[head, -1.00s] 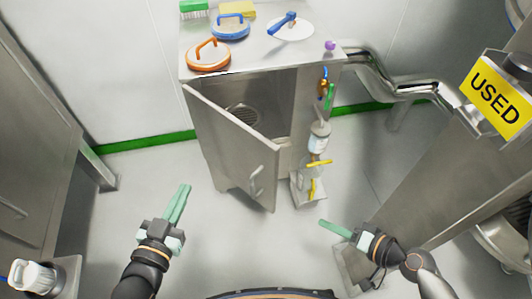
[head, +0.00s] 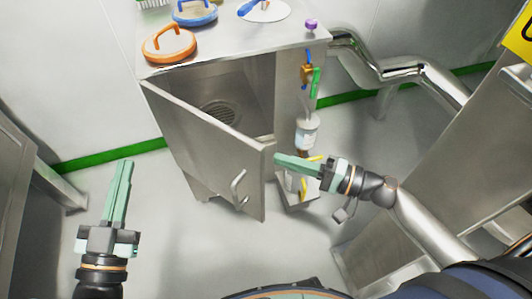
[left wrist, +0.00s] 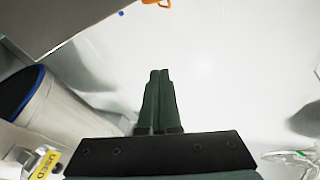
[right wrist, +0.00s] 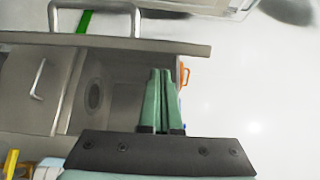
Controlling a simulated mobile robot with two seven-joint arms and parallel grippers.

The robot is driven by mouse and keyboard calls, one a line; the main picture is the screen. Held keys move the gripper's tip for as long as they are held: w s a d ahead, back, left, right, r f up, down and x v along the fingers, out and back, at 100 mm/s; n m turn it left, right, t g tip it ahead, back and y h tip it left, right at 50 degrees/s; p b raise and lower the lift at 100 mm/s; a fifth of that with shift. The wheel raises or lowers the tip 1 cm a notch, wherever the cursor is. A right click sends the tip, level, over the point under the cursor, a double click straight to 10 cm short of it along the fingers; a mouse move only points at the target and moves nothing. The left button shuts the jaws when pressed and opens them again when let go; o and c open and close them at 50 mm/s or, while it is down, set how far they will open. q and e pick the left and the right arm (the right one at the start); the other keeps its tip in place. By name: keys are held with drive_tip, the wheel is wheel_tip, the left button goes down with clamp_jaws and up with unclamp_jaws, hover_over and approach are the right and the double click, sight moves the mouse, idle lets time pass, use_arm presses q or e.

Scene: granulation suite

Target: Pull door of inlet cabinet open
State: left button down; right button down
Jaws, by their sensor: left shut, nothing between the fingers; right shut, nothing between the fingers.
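The grey steel inlet cabinet (head: 290,90) stands at the top centre of the head view. Its door (head: 205,140) is partly open, swung out from the left side, with the dark inside showing. A round grille (head: 218,112) shows inside; it also appears in the right wrist view (right wrist: 93,95). The door's curved handle (head: 238,188) is on the outer face near the free edge. My right gripper (head: 277,160) is shut and empty, its fingertips by the upper part of the door's free edge; I cannot tell whether they touch. My left gripper (head: 126,163) is shut and empty, out in front, left of the door.
An orange-rimmed lid (head: 168,44), a blue one (head: 194,12) and a purple knob (head: 311,25) are on the cabinet top. A bottle (head: 306,133) hangs on its right side. A steel pipe (head: 405,69) runs right. Floor left of the door is clear.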

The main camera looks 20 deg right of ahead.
use_arm(q)
drive_tip(key=shift+w+a+f+g+y, duration=0.15)
drive_tip(key=shift+f+g+y, duration=0.15)
drive_tip(key=shift+f, duration=0.6)
use_arm(e)
drive_tip(key=shift+x, duration=2.4)
drive_tip(key=shift+s, duration=0.1)
